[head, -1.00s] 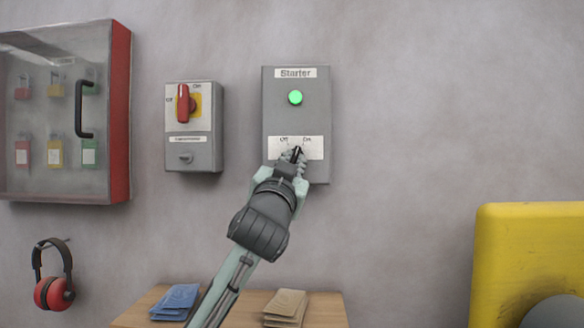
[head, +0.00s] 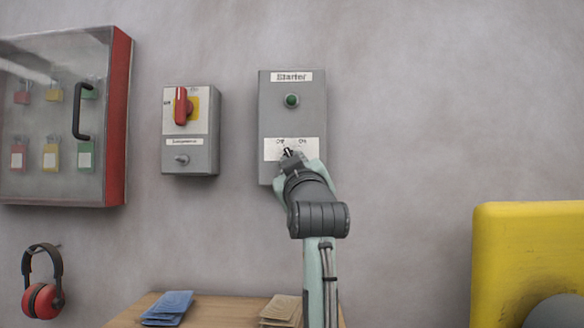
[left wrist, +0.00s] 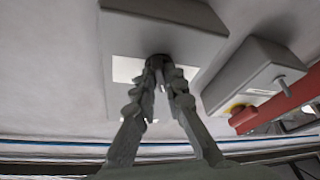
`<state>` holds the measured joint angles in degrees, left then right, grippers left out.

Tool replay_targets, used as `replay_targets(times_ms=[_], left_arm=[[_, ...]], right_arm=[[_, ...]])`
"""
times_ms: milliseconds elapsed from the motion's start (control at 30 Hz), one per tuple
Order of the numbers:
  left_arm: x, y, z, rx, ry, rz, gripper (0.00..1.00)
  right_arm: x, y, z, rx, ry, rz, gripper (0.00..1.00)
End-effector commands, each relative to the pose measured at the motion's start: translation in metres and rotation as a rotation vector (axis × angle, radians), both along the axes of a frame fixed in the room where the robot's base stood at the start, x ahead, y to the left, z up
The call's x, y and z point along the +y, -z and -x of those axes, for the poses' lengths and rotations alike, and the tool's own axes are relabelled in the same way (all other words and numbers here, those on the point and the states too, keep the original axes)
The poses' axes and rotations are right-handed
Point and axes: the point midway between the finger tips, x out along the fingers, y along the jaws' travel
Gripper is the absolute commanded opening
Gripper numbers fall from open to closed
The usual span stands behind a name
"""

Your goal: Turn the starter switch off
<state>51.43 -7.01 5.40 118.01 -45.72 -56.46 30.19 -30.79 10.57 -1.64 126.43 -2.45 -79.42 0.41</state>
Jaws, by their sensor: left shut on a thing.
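The starter box (head: 292,110) is a grey wall box with a "Starter" label, a dark green lamp (head: 291,100) and a white Off/On plate (head: 270,150). The black starter switch (head: 287,152) points up and left, toward the left-hand marking. My left gripper (head: 291,159) is shut on the switch knob and partly hides it. My right gripper is not in view.
Left of the starter box is a grey isolator box (head: 195,158) with a red handle (head: 181,106). A lockout cabinet (head: 118,120) and red earmuffs (head: 42,295) hang farther left. Below is a wooden surface (head: 225,310) with blue and tan stacks. A yellow machine (head: 520,235) stands at right.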

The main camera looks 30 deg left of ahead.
Motion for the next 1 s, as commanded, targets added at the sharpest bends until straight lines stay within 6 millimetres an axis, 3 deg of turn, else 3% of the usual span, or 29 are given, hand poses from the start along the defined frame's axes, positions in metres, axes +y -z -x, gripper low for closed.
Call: replay_targets(times_ms=[700, 733, 867, 1000], left_arm=[[-0.0005, -0.0033, -0.0001, -0.045, 0.001, 0.061, 0.00], [-0.0005, -0.0034, -0.0001, -0.045, 0.001, 0.060, 0.15], [-0.0004, -0.0028, -0.0001, -0.044, 0.001, 0.060, 0.31], [-0.0004, -0.0020, -0.0002, -0.042, 0.001, 0.061, 0.32]], right_arm=[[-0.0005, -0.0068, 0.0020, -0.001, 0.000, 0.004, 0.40], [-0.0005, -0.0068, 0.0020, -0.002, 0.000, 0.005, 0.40], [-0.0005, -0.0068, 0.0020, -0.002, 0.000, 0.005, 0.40], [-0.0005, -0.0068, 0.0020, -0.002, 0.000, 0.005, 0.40]])
